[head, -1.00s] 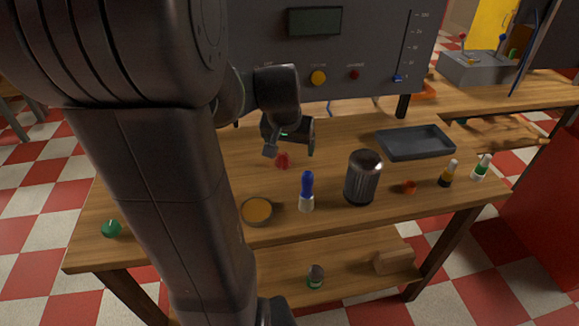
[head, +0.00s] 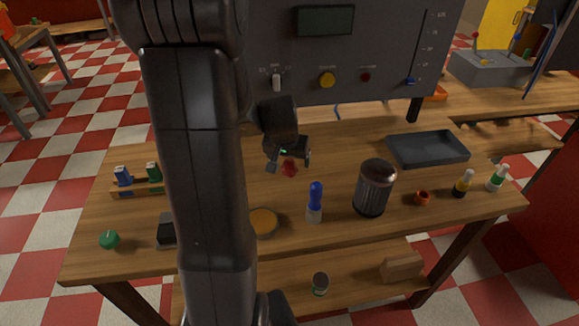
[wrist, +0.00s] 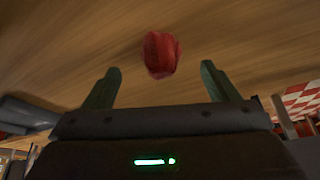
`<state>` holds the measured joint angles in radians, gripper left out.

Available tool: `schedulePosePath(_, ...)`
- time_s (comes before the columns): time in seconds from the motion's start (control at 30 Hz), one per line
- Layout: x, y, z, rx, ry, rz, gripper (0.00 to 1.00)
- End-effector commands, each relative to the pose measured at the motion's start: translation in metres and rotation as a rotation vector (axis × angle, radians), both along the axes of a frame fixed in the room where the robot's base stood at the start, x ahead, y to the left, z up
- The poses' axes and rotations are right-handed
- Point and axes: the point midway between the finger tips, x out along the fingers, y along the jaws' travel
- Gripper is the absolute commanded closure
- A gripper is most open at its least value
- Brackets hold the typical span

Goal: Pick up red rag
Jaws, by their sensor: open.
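The red rag (head: 290,167) is a small crumpled bundle on the wooden table (head: 340,150), towards the back below the grey panel. In the wrist view the red rag (wrist: 161,54) lies on the wood just beyond the fingertips, roughly centred between them. My gripper (head: 288,163) is just above and beside the rag in the head view. In the wrist view my gripper (wrist: 160,82) is open, its two green fingers spread wide with nothing between them. Whether a finger touches the rag cannot be told.
A dark ribbed canister (head: 373,188), a blue-capped bottle (head: 314,203) and a round amber-topped tin (head: 263,222) stand in front of the rag. A dark tray (head: 428,149) is at right. The grey control panel (head: 350,60) rises behind. A green object (head: 109,239) is front left.

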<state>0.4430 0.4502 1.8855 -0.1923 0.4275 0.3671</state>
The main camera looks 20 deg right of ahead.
Motion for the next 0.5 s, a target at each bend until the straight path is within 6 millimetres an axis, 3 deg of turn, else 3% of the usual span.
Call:
schedulePosePath(0.2, 0.008, -0.005, -0.023, 0.000, 0.002, 0.000, 0.20)
schedulePosePath(0.5, 0.010, -0.006, -0.028, 0.000, 0.000, -0.001, 0.20)
